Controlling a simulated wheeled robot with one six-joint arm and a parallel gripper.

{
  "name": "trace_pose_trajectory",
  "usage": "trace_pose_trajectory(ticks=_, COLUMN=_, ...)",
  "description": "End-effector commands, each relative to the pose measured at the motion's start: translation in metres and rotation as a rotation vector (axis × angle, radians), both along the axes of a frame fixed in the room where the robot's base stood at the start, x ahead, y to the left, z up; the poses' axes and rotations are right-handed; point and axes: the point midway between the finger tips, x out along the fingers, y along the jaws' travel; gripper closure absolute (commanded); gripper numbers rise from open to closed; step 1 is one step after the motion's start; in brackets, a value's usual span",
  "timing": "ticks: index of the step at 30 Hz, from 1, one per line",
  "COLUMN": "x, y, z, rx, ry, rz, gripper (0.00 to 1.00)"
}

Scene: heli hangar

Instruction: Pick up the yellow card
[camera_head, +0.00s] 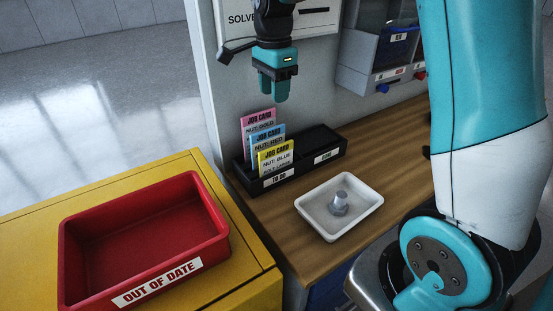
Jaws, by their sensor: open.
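The yellow card (276,160) reads "JOB CARD" and "NUT: BLUE". It stands in the left, "TO DO" compartment of a black card holder (318,167), in front of the other cards. Behind it stand a blue card (263,134) and a pink card (257,122), each partly covered by the one in front. The lower edge of the yellow card is hidden by the holder's front wall. My gripper (275,99) is open and empty, pointing down, above the cards in the picture and apart from them.
A white tray (317,215) with a grey bolt (339,204) sits on the wooden bench (393,146). A red bin labelled "OUT OF DATE" (205,244) stands on a yellow cabinet (262,289) at left. Bins (365,78) stand at the back right. The holder's right compartment looks empty.

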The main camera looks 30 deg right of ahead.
Motion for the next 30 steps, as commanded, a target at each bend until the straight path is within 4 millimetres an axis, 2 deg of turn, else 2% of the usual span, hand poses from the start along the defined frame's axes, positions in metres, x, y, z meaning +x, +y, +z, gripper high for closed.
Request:
trace_pose_trajectory(ticks=13, x=-0.002, y=-0.001, z=-0.094, rx=0.0, ry=0.007, rz=-0.004, gripper=0.6)
trace_pose_trajectory(ticks=16, x=-0.001, y=-0.001, z=-0.107, rx=0.0, ry=0.004, rz=-0.004, gripper=0.6)
trace_pose_trajectory(ticks=23, x=-0.001, y=-0.003, z=-0.123, rx=0.0, ry=0.004, rz=-0.003, gripper=0.6)
trace_pose_trajectory(ticks=30, x=0.0, y=-0.007, z=-0.159, rx=0.001, ry=0.005, rz=-0.002, gripper=0.6)
